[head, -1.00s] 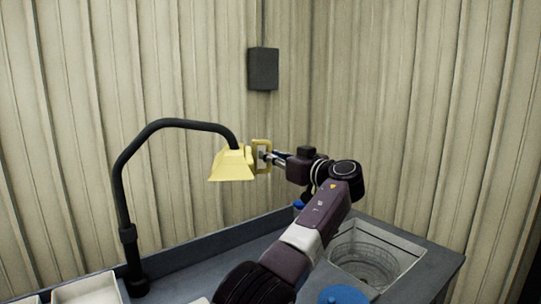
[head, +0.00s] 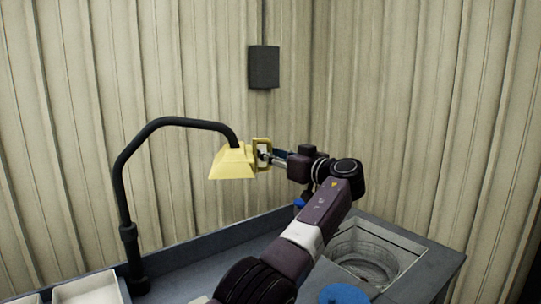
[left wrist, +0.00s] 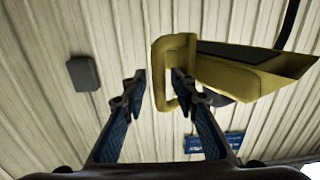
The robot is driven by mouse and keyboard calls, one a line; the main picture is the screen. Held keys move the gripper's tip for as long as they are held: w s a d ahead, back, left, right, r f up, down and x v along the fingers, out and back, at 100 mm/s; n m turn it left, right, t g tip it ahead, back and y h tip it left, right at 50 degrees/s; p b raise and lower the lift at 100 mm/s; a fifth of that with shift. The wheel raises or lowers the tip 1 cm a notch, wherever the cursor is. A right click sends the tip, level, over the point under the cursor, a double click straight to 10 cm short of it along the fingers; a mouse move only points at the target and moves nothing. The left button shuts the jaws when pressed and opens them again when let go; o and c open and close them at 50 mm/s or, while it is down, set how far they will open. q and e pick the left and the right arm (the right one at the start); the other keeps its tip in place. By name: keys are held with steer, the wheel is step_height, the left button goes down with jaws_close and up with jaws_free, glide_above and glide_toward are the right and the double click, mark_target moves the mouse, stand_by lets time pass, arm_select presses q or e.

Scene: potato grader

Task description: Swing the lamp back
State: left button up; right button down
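The lamp has a yellow shade (head: 233,163) on a dark bent arm (head: 160,126) that rises from the bench at the left. A yellow loop handle (head: 268,144) sticks out from the shade's right side. My left gripper (head: 265,156) is at this handle. In the left wrist view the fingers (left wrist: 158,88) stand apart, and the outer bar of the loop handle (left wrist: 159,75) shows between them. The right finger overlaps the loop's opening. The shade (left wrist: 245,75) is right of the fingers. Contact with the bar cannot be told. My right gripper is out of view.
A dark wall box (head: 264,67) hangs on the ribbed wall behind. A round wire-sided basin (head: 372,253) is set in the bench at the right, near a blue round thing (head: 343,294). A white tray (head: 88,290) lies at the lower left.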

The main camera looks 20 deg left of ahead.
arm_select(q)
steer(key=v, duration=1.2)
steer(key=shift+f, duration=0.1)
steer(key=shift+c, duration=0.3)
steer(key=shift+c, duration=1.1)
steer(key=a+f+h+p, duration=0.1)
steer(key=a+f+m+t+h+p, duration=0.1)
steer(key=f, duration=0.1)
steer(key=w+a+f+m+h, duration=0.1)
steer(key=f, duration=0.1)
steer(key=shift+a+t+h+p, duration=0.3)
steer(key=shift+t+p, duration=0.1)
jaws_close()
steer(key=s+a+r+m+t+h+p, duration=0.1)
steer(key=s+r+m+t+h+p, duration=0.1)
steer(key=s+m+t+h+p, duration=0.3)
steer(key=s+a+r+m+t+h, duration=0.1)
steer(key=s+r+m+t+h, duration=0.1)
steer(key=s, duration=0.5)
steer(key=p+x, duration=0.6)
steer(key=x, duration=0.8)
steer(key=shift+p, duration=0.4)
